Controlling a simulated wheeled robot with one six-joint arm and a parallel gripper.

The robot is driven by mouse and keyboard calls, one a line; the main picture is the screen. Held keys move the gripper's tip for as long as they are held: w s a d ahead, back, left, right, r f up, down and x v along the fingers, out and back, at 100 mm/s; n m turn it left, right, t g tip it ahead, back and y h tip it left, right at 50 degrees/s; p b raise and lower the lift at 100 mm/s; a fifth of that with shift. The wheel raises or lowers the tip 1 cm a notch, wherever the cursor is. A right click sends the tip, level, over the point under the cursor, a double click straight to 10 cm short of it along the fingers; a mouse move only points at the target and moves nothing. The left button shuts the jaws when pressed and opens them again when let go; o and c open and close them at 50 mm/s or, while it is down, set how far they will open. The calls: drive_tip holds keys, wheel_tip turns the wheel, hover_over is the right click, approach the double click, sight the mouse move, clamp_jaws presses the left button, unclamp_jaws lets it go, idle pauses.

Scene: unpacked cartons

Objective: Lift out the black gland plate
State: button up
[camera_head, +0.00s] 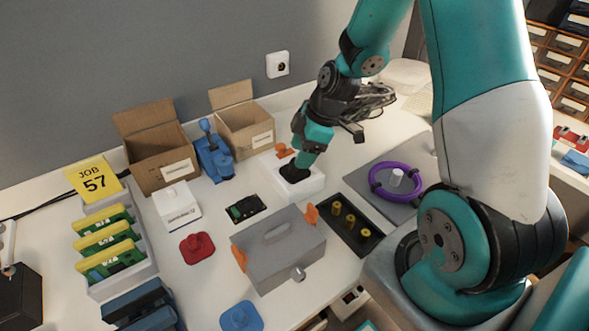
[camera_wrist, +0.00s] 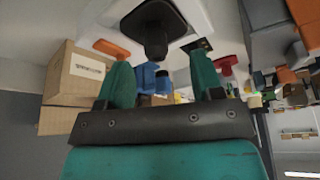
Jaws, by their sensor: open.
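The black gland plate (camera_head: 291,172) sits on an open-topped white box (camera_head: 305,187), near the middle of the table. In the wrist view the plate (camera_wrist: 150,14) is a dark square with rounded corners, and its round knob (camera_wrist: 156,46) points toward my gripper. My gripper (camera_head: 303,160) is directly at the plate in the head view and partly hides it. In the wrist view my gripper (camera_wrist: 160,62) is open, with the knob in line with the gap between the two green fingers. I cannot tell whether the fingers touch the knob.
An orange piece (camera_head: 285,150) lies behind the white box, and a blue clamp-like device (camera_head: 213,158) stands left of it. A grey lidded box (camera_head: 278,250) and a black tray (camera_head: 334,212) with yellow parts stand in front. A red knobbed plate (camera_head: 197,248) lies farther left.

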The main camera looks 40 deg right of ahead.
drive_tip(key=x, duration=0.4)
drive_tip(key=shift+w+d, duration=0.15)
drive_tip(key=shift+w, duration=0.05)
drive_tip(key=c, duration=1)
drive_tip(key=shift+r, duration=0.1)
wheel_tip(320, 180, up, 20)
drive_tip(key=shift+p, duration=0.55)
